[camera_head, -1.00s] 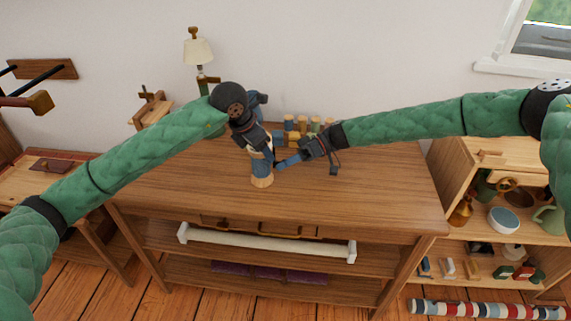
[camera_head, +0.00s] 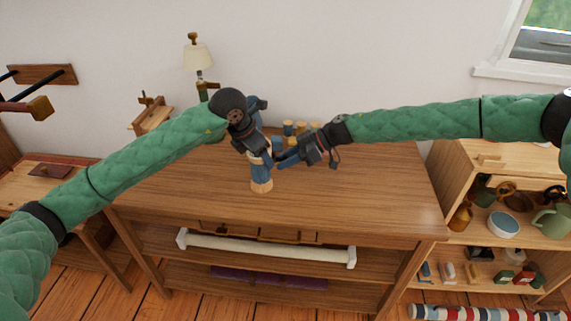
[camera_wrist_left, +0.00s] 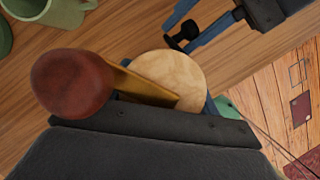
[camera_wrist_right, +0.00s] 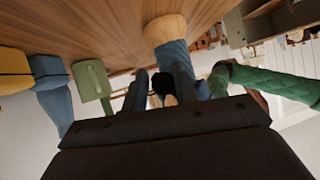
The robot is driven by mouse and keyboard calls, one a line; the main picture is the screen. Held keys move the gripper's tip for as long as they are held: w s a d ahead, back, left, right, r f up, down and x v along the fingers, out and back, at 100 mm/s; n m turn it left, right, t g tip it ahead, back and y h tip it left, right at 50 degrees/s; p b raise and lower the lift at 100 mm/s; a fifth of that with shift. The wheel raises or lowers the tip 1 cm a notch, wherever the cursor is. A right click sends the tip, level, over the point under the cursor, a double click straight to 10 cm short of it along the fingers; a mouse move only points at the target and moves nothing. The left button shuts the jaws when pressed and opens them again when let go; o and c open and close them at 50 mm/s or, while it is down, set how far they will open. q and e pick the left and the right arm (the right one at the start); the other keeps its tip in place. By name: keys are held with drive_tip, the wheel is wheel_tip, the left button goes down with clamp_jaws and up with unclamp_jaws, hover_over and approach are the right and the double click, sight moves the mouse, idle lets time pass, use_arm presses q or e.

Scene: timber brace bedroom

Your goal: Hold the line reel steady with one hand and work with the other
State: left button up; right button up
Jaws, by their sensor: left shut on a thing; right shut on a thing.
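The line reel (camera_head: 262,176) stands upright on the table, with a pale wooden base and blue winding. My left gripper (camera_head: 256,150) is shut on its upper part. In the left wrist view, the reel's round wooden top (camera_wrist_left: 170,75) shows beside a brass crank arm with a red-brown knob (camera_wrist_left: 70,85). My right gripper (camera_head: 281,160) is beside the reel, on its right. It is shut on a small black piece (camera_wrist_left: 180,40); what that piece belongs to is unclear. The right wrist view shows the reel's blue winding (camera_wrist_right: 174,55) just beyond the right fingers.
Several small blue and yellow pieces (camera_head: 289,127) stand behind the right gripper, partly hidden. A lamp (camera_head: 198,55) and a wooden stand (camera_head: 150,117) are at the back left. A shelf unit with mugs and bowls (camera_head: 503,222) stands right. The table's front and right are clear.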

use_arm(q)
drive_tip(key=shift+a+f, duration=0.1)
use_arm(e)
drive_tip(key=shift+w+a+r+n+t, duration=0.1)
drive_tip(key=shift+w+r+n+t, duration=0.2)
drive_tip(key=shift+r+n+t, duration=0.4)
drive_tip(key=shift+w+r+n+t, duration=0.1)
drive_tip(key=shift+r+n+t, duration=0.1)
drive_tip(key=shift+n+t, duration=0.35)
drive_tip(key=shift+w+r+n+t, duration=0.1)
drive_tip(key=shift+r+n+t, duration=0.1)
drive_tip(key=shift+n+t, duration=0.3)
use_arm(q)
drive_tip(key=shift+w, duration=0.1)
use_arm(e)
drive_tip(key=o, duration=0.8)
drive_tip(key=shift+c, duration=0.2)
drive_tip(key=shift+o, duration=0.4)
drive_tip(key=shift+w, duration=0.1)
drive_tip(key=v, duration=1.1)
drive_tip(key=shift+d+r, duration=0.2)
drive_tip(key=shift+d, duration=0.15)
